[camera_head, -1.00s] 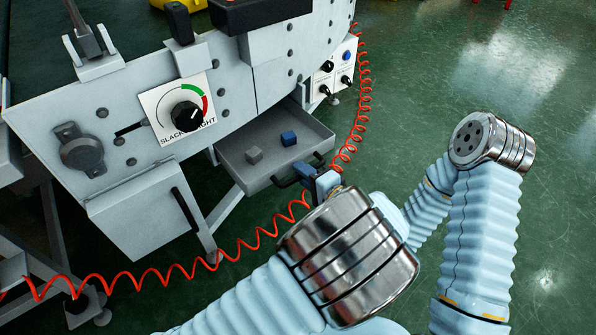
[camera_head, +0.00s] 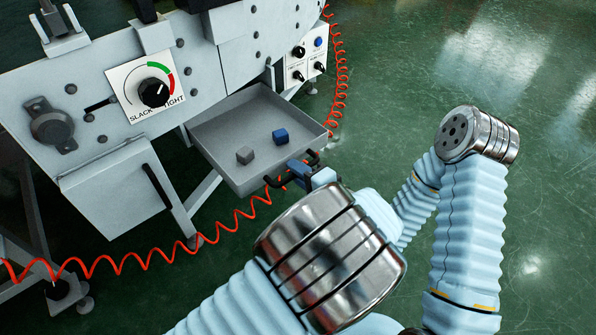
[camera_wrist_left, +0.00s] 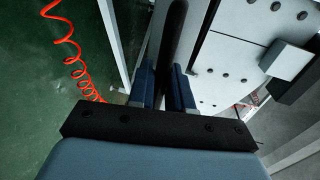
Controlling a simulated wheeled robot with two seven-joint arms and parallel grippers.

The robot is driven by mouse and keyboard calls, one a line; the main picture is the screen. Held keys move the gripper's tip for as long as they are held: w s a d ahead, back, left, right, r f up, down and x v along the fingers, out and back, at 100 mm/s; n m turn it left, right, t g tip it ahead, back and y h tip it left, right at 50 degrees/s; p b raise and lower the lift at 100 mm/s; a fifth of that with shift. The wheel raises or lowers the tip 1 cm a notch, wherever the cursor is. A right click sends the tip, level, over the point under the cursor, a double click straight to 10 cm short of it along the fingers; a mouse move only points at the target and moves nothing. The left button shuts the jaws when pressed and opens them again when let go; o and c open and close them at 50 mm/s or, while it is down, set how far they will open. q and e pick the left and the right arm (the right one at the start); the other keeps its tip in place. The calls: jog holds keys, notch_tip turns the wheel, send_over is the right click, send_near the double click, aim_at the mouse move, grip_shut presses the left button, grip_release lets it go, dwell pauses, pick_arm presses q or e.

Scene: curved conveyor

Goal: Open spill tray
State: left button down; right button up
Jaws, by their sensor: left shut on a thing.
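The grey spill tray (camera_head: 228,119) is pulled out from under the conveyor frame, with its inside showing. A grey cube (camera_head: 245,155) and a blue cube (camera_head: 280,137) lie on its floor. The tray has a black bar handle (camera_head: 274,182) on its front. My left gripper (camera_head: 299,169) is shut on this handle. In the left wrist view the dark handle bar (camera_wrist_left: 174,50) runs between the blue fingers of the left gripper (camera_wrist_left: 166,88). My right gripper is not visible; only pale blue arm parts show at the right.
A red coiled cable (camera_head: 160,245) passes below the tray and up its right side. A closed grey box with a black handle (camera_head: 157,187) is left of the tray. A dial panel (camera_head: 145,87) and a switch panel (camera_head: 306,60) are above. Green floor is open at right.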

pick_arm(q)
jog(key=c, duration=1.2)
grip_release()
jog(key=v, duration=0.7)
jog(key=shift+s+d+p, duration=0.15)
jog(key=shift+s+p, duration=0.05)
jog(key=shift+p, duration=0.1)
jog(key=shift+f, duration=0.1)
